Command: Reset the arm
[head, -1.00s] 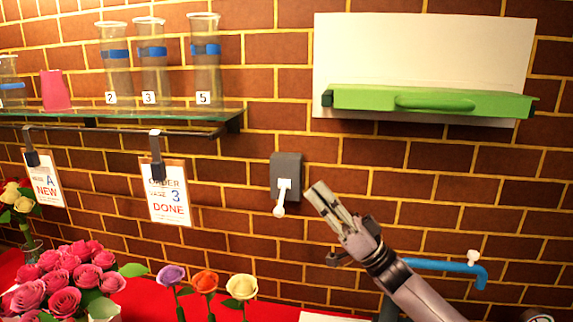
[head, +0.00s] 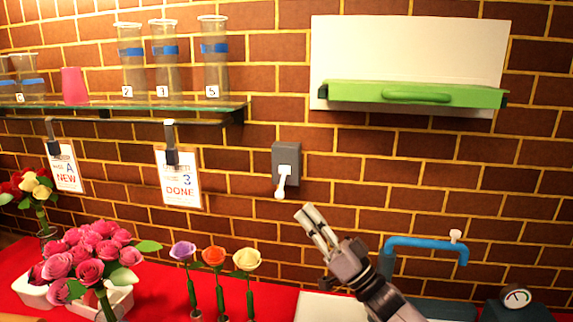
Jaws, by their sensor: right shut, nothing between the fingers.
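My right gripper (head: 314,228) is in the lower middle of the head view, at the end of an arm from the lower right. Its fingers are shut with nothing between them and point up and left. The gripper is below and slightly right of a grey wall switch box (head: 286,161) with a white lever (head: 282,181) hanging down. In the picture the fingertips are apart from the lever. My left gripper is not in view.
A blue tap (head: 425,244) stands right of the gripper. Three single flowers stand in front, including an orange one (head: 213,257). Pink roses (head: 90,250) are at the left. A glass shelf (head: 130,106) holds vases. A green-handled panel (head: 410,94) is on the wall above.

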